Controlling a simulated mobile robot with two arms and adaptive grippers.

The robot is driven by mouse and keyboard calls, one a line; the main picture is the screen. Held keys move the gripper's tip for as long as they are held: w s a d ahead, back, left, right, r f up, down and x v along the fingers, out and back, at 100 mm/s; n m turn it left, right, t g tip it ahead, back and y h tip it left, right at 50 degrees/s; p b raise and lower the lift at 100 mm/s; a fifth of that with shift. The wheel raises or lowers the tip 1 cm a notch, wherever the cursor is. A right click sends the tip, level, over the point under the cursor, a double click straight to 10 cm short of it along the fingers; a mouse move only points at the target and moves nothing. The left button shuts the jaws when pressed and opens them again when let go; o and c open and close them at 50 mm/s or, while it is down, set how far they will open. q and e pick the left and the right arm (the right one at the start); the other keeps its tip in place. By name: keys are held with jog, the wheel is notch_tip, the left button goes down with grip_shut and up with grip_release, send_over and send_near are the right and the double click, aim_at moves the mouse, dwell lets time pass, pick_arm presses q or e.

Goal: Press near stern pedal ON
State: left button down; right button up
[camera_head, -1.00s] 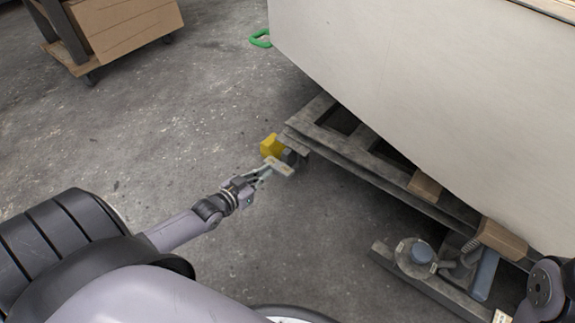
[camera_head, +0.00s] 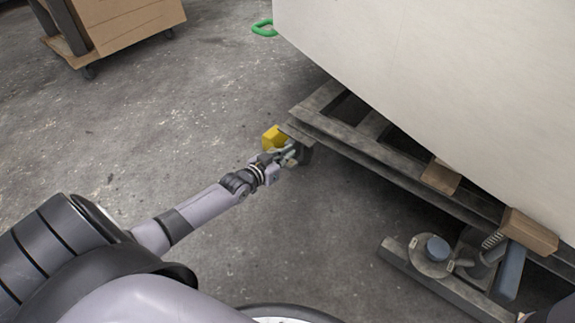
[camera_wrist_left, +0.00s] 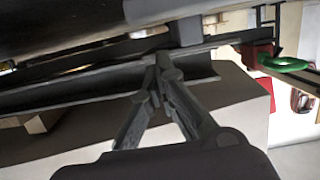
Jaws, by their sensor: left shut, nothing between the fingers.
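My left gripper (camera_head: 290,154) is shut and empty at the near corner of the wooden cradle under the hull. It also shows in the left wrist view (camera_wrist_left: 160,68), its fingertips together just below a dark frame rail. A dark caster (camera_head: 304,154) sits under that corner, just beyond the fingers. The pedal there is mostly hidden behind the gripper; I cannot tell whether the fingers touch it or which way it is tilted. A yellow block (camera_head: 273,138) stands beside the corner. My right gripper is out of view.
The pale hull (camera_head: 440,90) overhangs the cradle frame (camera_head: 350,143). A cart with boxes (camera_head: 120,20) stands at the top left. The floor on the left is clear.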

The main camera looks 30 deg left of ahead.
pick_arm(q)
jog(key=shift+f+b, duration=0.7)
jog(key=shift+f, duration=0.35)
